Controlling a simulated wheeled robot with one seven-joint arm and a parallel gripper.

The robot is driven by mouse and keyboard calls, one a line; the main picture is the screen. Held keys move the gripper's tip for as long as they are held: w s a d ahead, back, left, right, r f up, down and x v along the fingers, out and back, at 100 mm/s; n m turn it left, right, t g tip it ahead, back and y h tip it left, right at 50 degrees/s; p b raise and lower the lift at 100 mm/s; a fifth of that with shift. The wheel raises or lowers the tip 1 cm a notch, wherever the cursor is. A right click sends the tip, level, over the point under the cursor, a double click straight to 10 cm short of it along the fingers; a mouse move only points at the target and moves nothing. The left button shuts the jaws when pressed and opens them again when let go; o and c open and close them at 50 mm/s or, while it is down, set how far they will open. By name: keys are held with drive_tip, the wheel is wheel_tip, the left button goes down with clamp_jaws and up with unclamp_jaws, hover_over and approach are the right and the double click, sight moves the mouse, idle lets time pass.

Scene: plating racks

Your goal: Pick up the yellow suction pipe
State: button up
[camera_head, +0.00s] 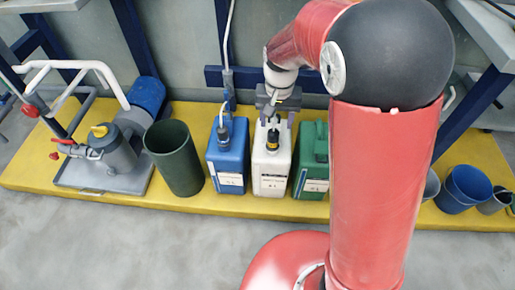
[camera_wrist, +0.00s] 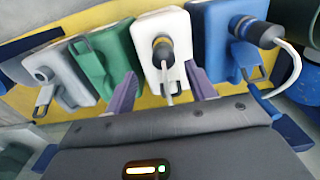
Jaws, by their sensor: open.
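The suction pipe with a black cap and yellow band (camera_head: 272,139) stands in the top of the white canister (camera_head: 270,178). In the wrist view the banded cap (camera_wrist: 163,48) sits on the white canister (camera_wrist: 160,25), and a thin pale rod runs from it toward me. My gripper (camera_head: 275,118) is above the white canister. Its two purple fingers (camera_wrist: 162,88) are open, one on each side of the rod. I cannot tell whether either finger touches it. The head view hides part of the rod behind my gripper.
A blue canister (camera_head: 227,165) with a similar pipe and white hose (camera_head: 226,60) stands left; a green canister (camera_head: 312,170) stands right. A dark green bin (camera_head: 175,158) and a pump (camera_head: 115,150) are farther left. Blue buckets (camera_head: 463,188) are at right on the yellow platform (camera_head: 110,200).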

sight(274, 131)
drive_tip(key=f, duration=0.2)
drive_tip(key=f+b, duration=0.1)
drive_tip(key=f, duration=0.4)
drive_tip(key=shift+a+f, duration=0.25)
drive_tip(key=shift+f, duration=0.15)
drive_tip(key=shift+c, duration=0.3)
clamp_jaws()
